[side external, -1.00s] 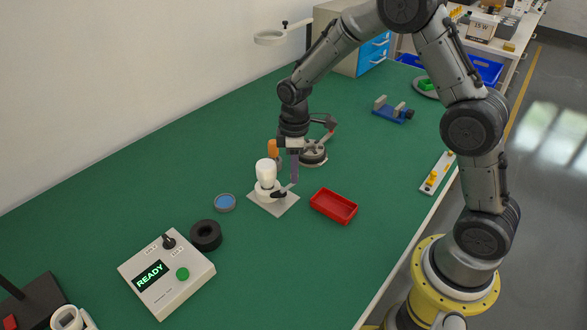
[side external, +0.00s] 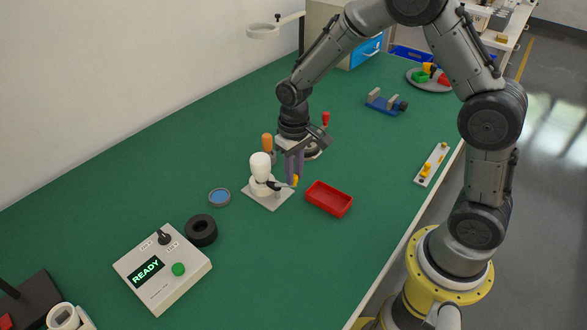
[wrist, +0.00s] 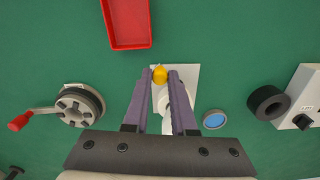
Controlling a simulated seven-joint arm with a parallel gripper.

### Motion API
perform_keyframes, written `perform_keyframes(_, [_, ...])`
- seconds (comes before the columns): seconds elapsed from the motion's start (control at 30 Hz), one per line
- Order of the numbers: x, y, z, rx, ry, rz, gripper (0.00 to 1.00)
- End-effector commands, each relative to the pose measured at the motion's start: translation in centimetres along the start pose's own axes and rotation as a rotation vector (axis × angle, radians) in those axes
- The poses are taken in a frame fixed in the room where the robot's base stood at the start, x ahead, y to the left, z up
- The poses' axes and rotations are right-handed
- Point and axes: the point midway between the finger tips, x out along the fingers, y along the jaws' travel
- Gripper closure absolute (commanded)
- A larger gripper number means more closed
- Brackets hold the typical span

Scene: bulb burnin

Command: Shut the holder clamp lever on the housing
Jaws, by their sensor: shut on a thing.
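A white bulb-shaped piece (side external: 260,163) stands upright in a white holder housing (side external: 258,187) on a pale square plate (side external: 268,202). The plate also shows in the wrist view (wrist: 188,78). A black clamp lever (side external: 278,185) sticks out from the housing toward the right, with a yellow knob (side external: 295,180) at its end. My gripper (side external: 292,180) points down beside the housing, its purple fingers shut on the yellow knob. In the wrist view the knob (wrist: 160,74) sits between the fingertips (wrist: 160,71). The fingers and palm hide much of the housing there.
A red tray (side external: 329,199) lies close right of the plate. A blue disc (side external: 219,197), a black ring (side external: 201,230) and a control box reading READY (side external: 162,268) lie toward the front left. A round device with a red-handled crank (wrist: 78,105) and an orange handle (side external: 267,142) stand behind.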

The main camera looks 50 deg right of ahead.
Motion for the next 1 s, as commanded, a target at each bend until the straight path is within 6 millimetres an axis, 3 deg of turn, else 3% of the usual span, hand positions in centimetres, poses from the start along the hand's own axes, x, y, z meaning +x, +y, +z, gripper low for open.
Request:
perform_keyframes(0.33, [-0.14, -0.45, 0.30, 0.136, 0.003, 0.000, 1.00])
perform_keyframes(0.87, [-0.15, -0.56, 0.36, 0.159, 0.003, -0.001, 1.00])
perform_keyframes(0.9, [-0.15, -0.56, 0.36, 0.159, 0.003, -0.001, 0.70])
perform_keyframes(1.0, [-0.12, -0.55, 0.37, 0.159, 0.002, -0.001, 0.52])
